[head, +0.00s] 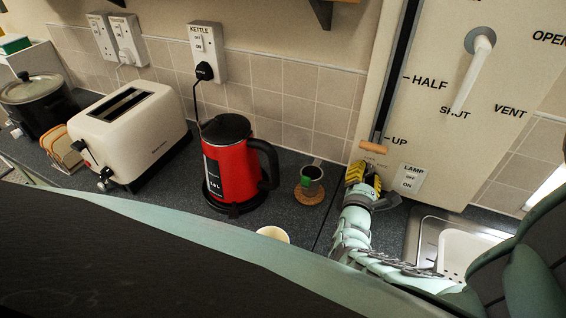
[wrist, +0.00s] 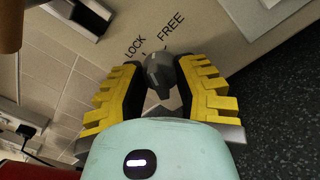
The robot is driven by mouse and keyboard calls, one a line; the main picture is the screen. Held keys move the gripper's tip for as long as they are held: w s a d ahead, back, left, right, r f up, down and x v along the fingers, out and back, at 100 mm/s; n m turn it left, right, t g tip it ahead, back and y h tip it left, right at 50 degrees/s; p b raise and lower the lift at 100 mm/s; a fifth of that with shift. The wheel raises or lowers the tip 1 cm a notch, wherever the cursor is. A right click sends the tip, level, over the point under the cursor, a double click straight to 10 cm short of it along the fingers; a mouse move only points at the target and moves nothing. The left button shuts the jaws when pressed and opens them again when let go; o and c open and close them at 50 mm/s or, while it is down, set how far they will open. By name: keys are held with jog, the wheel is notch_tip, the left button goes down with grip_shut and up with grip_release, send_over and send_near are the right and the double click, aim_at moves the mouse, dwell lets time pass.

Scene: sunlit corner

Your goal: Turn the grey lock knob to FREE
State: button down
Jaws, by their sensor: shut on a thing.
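The grey lock knob (wrist: 161,76) sits on the cream panel in the wrist view, below the printed words LOCK and FREE. LOCK is upper left of it and FREE is above it, slightly right. My gripper (wrist: 160,72) has yellow-and-black fingers on both sides of the knob, closed on it. I cannot tell clearly which mark the knob points at. In the head view my gripper (head: 364,174) is at the panel's lower edge, below the wooden slider handle (head: 373,147), and hides the knob.
A lamp switch (head: 410,179) is just right of my gripper. A white lever (head: 472,72) is higher on the panel. A green-and-dark mug (head: 311,172), red kettle (head: 231,165) and cream cup (head: 273,234) stand left. A sink (head: 455,245) lies at right.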

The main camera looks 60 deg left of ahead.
jog(key=m, duration=0.6)
jog(key=shift+w+d+f+t, duration=0.1)
jog(key=shift+t, duration=0.2)
jog(key=shift+m+b, duration=0.3)
jog(key=shift+m, duration=0.1)
jog(key=c, duration=0.6)
grip_release()
